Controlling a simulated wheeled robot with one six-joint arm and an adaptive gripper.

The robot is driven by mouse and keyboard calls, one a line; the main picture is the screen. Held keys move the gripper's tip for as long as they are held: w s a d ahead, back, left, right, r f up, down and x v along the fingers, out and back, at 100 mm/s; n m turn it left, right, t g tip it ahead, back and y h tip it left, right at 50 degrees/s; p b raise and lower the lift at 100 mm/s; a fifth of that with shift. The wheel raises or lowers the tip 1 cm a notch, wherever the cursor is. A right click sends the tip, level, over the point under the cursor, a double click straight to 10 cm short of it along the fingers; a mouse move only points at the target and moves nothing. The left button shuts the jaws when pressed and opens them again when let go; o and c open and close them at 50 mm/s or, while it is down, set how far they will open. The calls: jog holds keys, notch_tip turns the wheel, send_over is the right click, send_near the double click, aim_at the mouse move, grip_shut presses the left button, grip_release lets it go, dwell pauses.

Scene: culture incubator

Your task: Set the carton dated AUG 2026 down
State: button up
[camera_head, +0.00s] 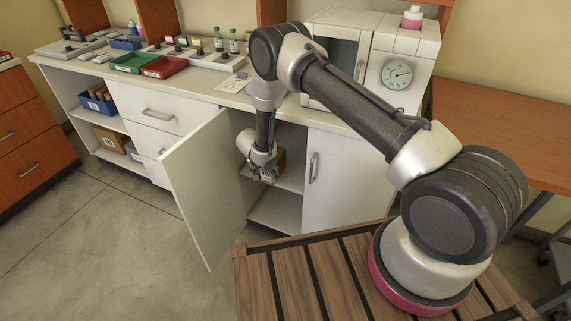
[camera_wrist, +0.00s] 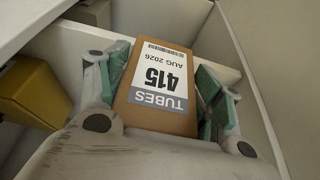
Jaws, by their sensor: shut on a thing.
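The carton dated AUG 2026 (camera_wrist: 158,88) is a brown box with a white label that reads TUBES 415. It fills the middle of the wrist view, and its label appears upside down there. My gripper (camera_wrist: 160,98) is shut on it, with a green-padded finger on each side. In the head view my gripper (camera_head: 268,176) is at the open cupboard, in front of its inner shelf (camera_head: 288,181). The carton is mostly hidden behind my gripper there. I cannot tell whether the carton touches a surface beneath it.
The cupboard door (camera_head: 207,190) stands open to the left of my arm. A closed door (camera_head: 335,180) is on the right. A yellow-brown box (camera_wrist: 35,92) is close left of my gripper in the wrist view. The lower cupboard compartment (camera_head: 275,212) looks empty.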

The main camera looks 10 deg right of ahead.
jog(key=w+d, duration=0.4)
jog(key=w, duration=0.1)
jog(key=w+d, duration=0.2)
jog(key=w, duration=0.1)
jog(key=shift+w, duration=0.1)
notch_tip(320, 180, down, 4)
jog(key=shift+r, duration=0.25)
jog(key=o, duration=1.3)
jog(key=shift+r, duration=0.1)
jog(key=shift+a+r, duration=0.15)
jog(key=shift+r, duration=0.15)
jog(key=v, duration=0.2)
jog(key=shift+s+a+r, duration=0.15)
jog(key=shift+s+r, duration=0.1)
jog(key=shift+s, duration=0.2)
jog(key=s+a, duration=0.2)
jog(key=s, duration=0.1)
jog(key=s+a, duration=0.2)
jog(key=s, duration=0.1)
jog(key=s+a, duration=0.2)
jog(key=s, duration=0.1)
jog(key=shift+s+a+f, duration=0.1)
jog(key=shift+a+f, duration=0.05)
jog(key=shift+a, duration=0.15)
